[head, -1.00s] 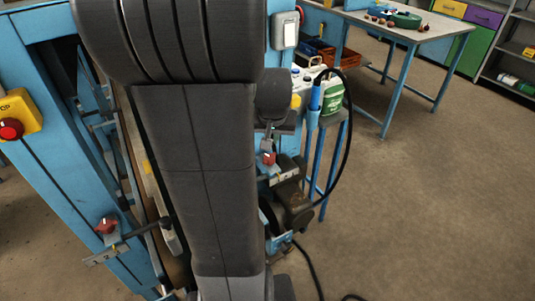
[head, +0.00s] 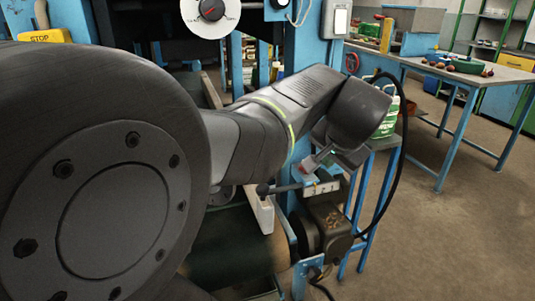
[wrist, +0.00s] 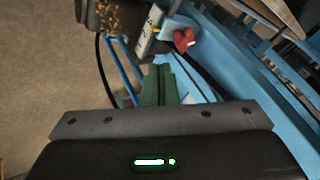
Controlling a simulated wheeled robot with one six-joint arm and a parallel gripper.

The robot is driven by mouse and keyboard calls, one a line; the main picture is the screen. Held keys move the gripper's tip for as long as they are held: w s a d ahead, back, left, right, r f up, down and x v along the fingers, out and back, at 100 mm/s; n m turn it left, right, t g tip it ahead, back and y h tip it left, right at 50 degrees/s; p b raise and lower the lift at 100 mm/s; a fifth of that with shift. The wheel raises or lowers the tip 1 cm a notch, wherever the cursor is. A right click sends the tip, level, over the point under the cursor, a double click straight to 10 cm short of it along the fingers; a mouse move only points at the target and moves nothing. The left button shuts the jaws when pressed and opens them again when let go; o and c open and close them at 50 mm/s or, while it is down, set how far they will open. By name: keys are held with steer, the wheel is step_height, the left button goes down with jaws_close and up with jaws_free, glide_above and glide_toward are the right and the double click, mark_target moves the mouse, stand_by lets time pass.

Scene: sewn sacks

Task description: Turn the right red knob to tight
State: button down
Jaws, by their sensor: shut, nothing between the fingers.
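The right red knob (wrist: 183,38) shows in the wrist view on a blue bracket, above and right of my fingertips. A gap shows between fingers and knob in the wrist view. The left red knob is not in view.
A rod with a black ball end (head: 263,189) sticks out left of the plate. A dark motor (head: 325,232) sits below it. A black cable (head: 402,150) loops at the right. A white dial (head: 211,12) is above. Open floor (head: 440,240) lies right.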

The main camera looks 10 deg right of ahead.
mark_target(300, 167)
steer(key=x, duration=0.3)
steer(key=w+a+b+x, duration=0.1)
steer(key=x, duration=0.3)
steer(key=w+r+b+x, duration=0.1)
steer(key=x, duration=0.3)
steer(key=shift+a, duration=0.3)
steer(key=shift+w+a, duration=0.15)
steer(key=shift+w, duration=0.3)
steer(key=shift+w+a+p, duration=0.6)
steer(key=shift+a+p, duration=0.2)
steer(key=shift+p, duration=0.1)
